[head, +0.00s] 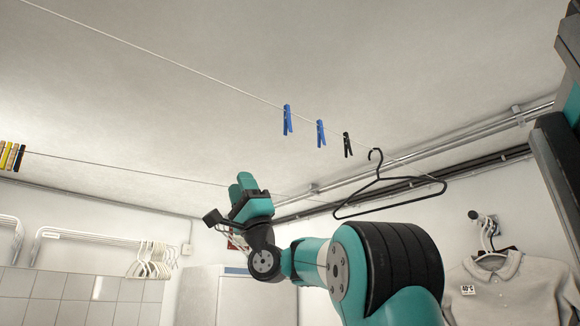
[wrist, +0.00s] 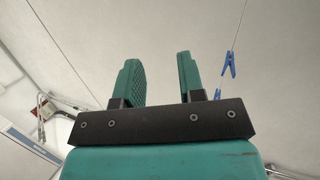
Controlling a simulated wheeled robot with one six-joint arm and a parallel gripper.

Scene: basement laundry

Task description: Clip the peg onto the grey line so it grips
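Two lines cross the room. A pale line (head: 190,69) holds two blue pegs (head: 287,120) (head: 320,133) and a black peg (head: 347,145). A darker, greyish line (head: 110,166) runs lower, with yellow and black pegs (head: 11,156) at its far left. Which peg the task means, I cannot tell. My gripper (head: 245,184) is raised in front of the darker line. In the wrist view my gripper (wrist: 161,62) has its fingers apart, with no peg between them. Blue pegs (wrist: 229,65) hang on a line right of the fingers there.
A black hanger (head: 390,184) hangs at the pale line's right end, near pipes (head: 450,150). White hangers (head: 153,262) hang on a wall rail at left. A shirt (head: 500,288) hangs at right. A white cabinet (head: 225,297) stands behind my arm. Space around the lines' middles looks clear.

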